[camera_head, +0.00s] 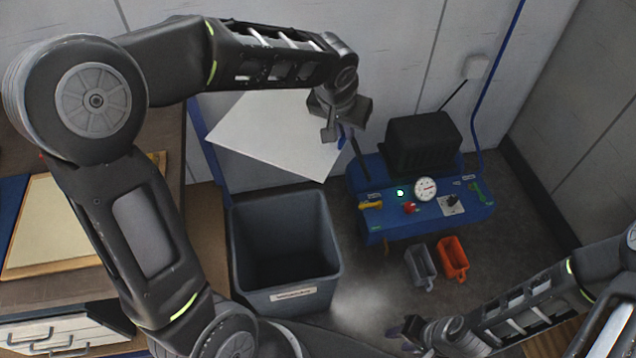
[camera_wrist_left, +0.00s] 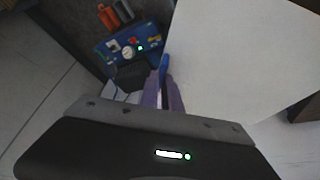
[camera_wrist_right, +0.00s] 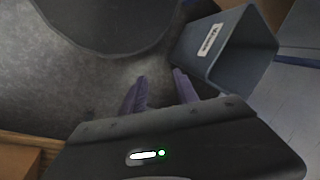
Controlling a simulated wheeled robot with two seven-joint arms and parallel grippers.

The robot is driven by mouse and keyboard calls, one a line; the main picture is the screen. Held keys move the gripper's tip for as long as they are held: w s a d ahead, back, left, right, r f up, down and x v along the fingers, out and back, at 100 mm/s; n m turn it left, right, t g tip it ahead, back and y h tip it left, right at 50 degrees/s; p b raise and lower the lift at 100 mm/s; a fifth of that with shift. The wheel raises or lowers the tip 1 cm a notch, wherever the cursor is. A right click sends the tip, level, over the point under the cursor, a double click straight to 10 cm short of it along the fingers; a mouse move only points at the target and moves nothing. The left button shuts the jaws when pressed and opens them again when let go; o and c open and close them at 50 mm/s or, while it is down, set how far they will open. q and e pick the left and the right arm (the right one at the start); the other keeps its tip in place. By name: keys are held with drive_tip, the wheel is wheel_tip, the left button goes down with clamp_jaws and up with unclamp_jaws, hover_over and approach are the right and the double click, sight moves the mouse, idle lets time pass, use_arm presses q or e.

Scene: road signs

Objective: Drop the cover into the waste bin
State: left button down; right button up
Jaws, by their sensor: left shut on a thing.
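The cover is a white flat sheet (camera_head: 272,132); it also fills the upper right of the left wrist view (camera_wrist_left: 235,55). My left gripper (camera_head: 345,138) is shut on the edge of the cover and holds it tilted, behind and above the waste bin. In the left wrist view the fingers (camera_wrist_left: 164,92) meet at the sheet's edge. The waste bin (camera_head: 285,297) is a dark grey open box with a label, standing on the floor; it also shows in the right wrist view (camera_wrist_right: 208,50). My right gripper (camera_head: 405,332) is low at the right; its fingers (camera_wrist_right: 160,92) are apart and empty.
A blue machine (camera_head: 430,212) with a gauge and black top stands right of the bin. A grey holder (camera_head: 420,266) and an orange holder (camera_head: 452,259) are in front of it. A workbench (camera_head: 165,200) is left of the bin. A wall closes the back.

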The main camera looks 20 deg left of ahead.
drive_tip(key=shift+s, duration=0.1)
use_arm(q)
drive_tip(key=shift+a+f, duration=0.1)
use_arm(e)
drive_tip(key=shift+o, duration=0.8)
drive_tip(key=o, duration=0.4)
wheel_tip(320, 180, down, 7)
drive_tip(key=b, duration=0.7)
drive_tip(key=shift+w+r, duration=0.15)
drive_tip(key=shift+w, duration=0.1)
use_arm(q)
drive_tip(key=a+f+n+t+b, duration=0.1)
drive_tip(key=a+f+n, duration=0.2)
drive_tip(key=f, duration=0.6)
drive_tip(key=a+f+n+t+h+b, duration=0.1)
drive_tip(key=a+f+n+b, duration=0.1)
drive_tip(key=f, duration=0.7)
drive_tip(key=w+a+f+n+t+h+b, duration=0.1)
drive_tip(key=a+f+n, duration=0.2)
drive_tip(key=f, duration=0.7)
drive_tip(key=shift+a+n, duration=0.4)
drive_tip(key=shift+a, duration=0.4)
use_arm(e)
wheel_tip(320, 180, down, 4)
drive_tip(key=shift+w+a+f, duration=0.1)
drive_tip(key=shift+w+a, duration=0.05)
